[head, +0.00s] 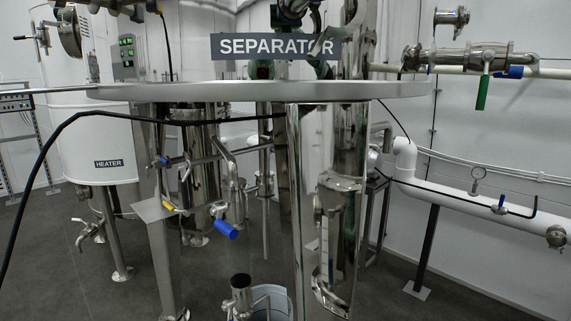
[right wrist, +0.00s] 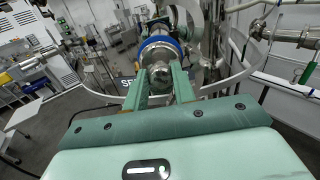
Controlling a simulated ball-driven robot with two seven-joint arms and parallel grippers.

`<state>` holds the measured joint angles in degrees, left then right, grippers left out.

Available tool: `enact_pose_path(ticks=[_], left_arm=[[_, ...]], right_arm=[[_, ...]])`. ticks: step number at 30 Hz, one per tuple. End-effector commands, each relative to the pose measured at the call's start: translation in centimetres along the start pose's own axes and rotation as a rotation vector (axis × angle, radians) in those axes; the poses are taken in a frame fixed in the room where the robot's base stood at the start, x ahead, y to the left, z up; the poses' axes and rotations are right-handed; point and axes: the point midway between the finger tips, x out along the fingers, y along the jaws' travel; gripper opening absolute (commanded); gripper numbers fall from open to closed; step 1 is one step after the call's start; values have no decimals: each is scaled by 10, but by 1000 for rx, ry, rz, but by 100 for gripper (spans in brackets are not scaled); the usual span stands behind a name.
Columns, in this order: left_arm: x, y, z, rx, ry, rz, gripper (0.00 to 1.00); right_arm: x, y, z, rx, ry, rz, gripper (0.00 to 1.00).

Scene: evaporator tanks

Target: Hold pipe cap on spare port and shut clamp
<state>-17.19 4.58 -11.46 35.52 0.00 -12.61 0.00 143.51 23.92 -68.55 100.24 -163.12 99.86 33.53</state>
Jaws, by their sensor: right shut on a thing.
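In the right wrist view, the two green fingers of my right gripper (right wrist: 161,92) are shut on a rounded shiny steel piece that looks like the pipe cap (right wrist: 160,75). Just beyond it is a blue ring (right wrist: 150,42) around a steel pipe end, which looks like the spare port. The cap and the ring overlap in this view, so I cannot tell whether they touch. The clamp is not clearly made out. In the head view, dark green and steel parts show above and behind the SEPARATOR sign (head: 275,46), too cluttered to tell apart. My left gripper is not identifiable in either view.
A wide steel tank rim (head: 250,91) crosses the head view. A white heater tank (head: 92,140) stands at left. A valve with a green handle (head: 482,92) and white piping (head: 440,195) line the right wall. A black hose (head: 45,150) hangs in front at left.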

Motion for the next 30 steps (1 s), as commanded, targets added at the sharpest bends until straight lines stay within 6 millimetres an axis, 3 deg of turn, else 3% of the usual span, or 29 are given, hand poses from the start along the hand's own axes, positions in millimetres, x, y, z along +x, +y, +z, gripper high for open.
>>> enact_pose_path(ticks=[21, 30], left_arm=[[3, 0, 1, 0, -4, 1, 36], [3, 0, 1, 0, -4, 1, 36]], right_arm=[[-44, 0, 2, 0, -4, 0, 0], [-53, 0, 1, 1, -2, 0, 0]])
